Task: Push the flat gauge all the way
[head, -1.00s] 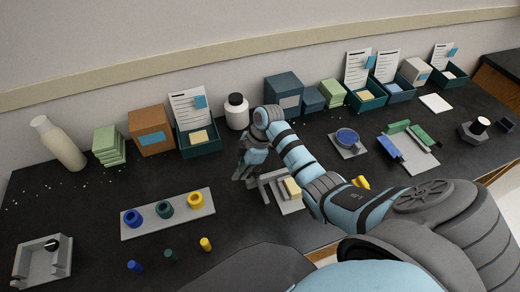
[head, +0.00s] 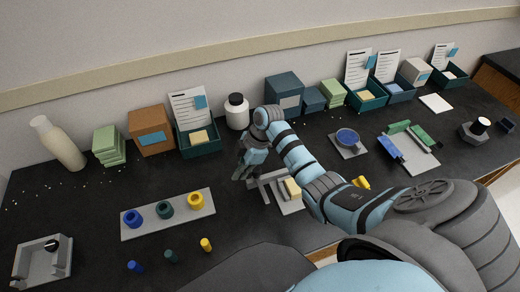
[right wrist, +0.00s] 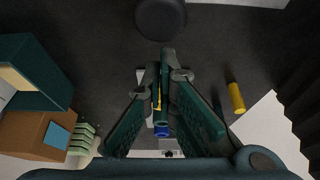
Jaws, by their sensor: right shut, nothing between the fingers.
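No part is clearly recognisable as the flat gauge. A grey fixture (head: 268,186) with a bar and upright parts stands at mid-table in the head view, with a cream block (head: 292,188) at its right side. My right gripper (head: 241,173) is at the fixture's left end, fingers pointing down; I cannot tell if it touches. It is shut and empty. In the right wrist view its fingers (right wrist: 167,62) come together, and they hide part of what lies beyond. My left gripper is not in view.
A grey strip (head: 140,232) with blue, green and yellow rings lies to the left, with small pegs in front. A white bottle (head: 236,112), boxes and trays line the back. A plate with a blue dish (head: 347,138) stands right of my arm.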

